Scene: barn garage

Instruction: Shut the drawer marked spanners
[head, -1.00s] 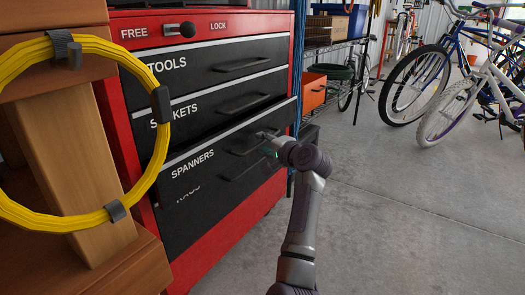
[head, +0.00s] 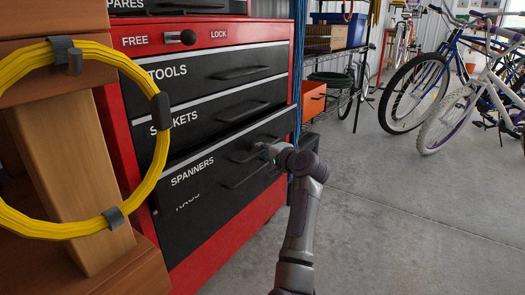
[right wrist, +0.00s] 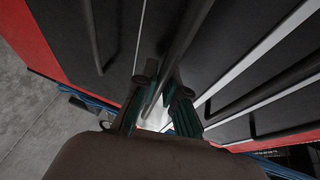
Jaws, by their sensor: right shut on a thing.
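The drawer marked SPANNERS (head: 215,160) is the third black drawer front of the red tool cabinet in the head view. It stands out slightly and covers part of the label on the drawer below. My right gripper (head: 262,152) is at the right part of this drawer's front, partly hidden by its own wrist. In the right wrist view, my right gripper (right wrist: 158,98) is shut on the drawer's dark bar handle (right wrist: 178,55), with a finger on each side. My left gripper is not in view.
The FREE/LOCK knob (head: 181,37) sits above the TOOLS drawer (head: 215,75). A yellow hose coil (head: 158,150) hangs on a wooden post at left. Bicycles (head: 450,90) and an orange bin (head: 312,100) stand behind at right. The concrete floor (head: 400,220) is clear.

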